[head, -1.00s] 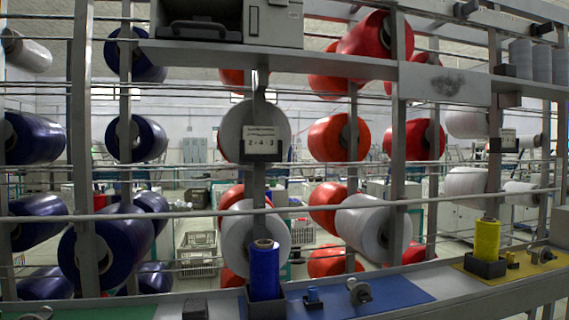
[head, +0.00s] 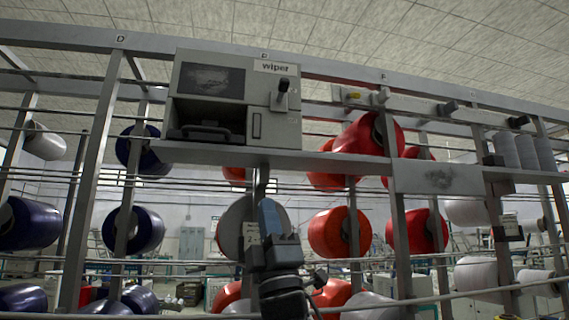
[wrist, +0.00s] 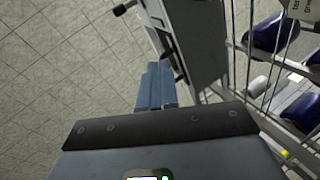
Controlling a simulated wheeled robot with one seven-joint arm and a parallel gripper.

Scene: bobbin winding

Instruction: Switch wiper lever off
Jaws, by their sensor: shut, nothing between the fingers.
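The wiper box (head: 260,128) is a grey unit on the upper shelf with a "wiper" label (head: 274,67). Its lever (head: 281,93) has a dark knob and sits on the right part of the front, knob upward. My gripper (head: 268,207) has blue fingers, closed together and empty. In the head view it is below the shelf and the lever, in front of a white bobbin. The wrist view shows the shut fingers (wrist: 155,85) beside the grey box (wrist: 190,38). A dark knob, apparently the lever's (wrist: 122,9), juts out beyond the fingertips, apart from them.
The shelf (head: 300,159) runs under the box. Red bobbins (head: 338,232) and dark blue bobbins (head: 134,229) hang on the rack behind my gripper. Metal uprights (head: 90,180) and rods cross the rack. Space in front of the box is clear.

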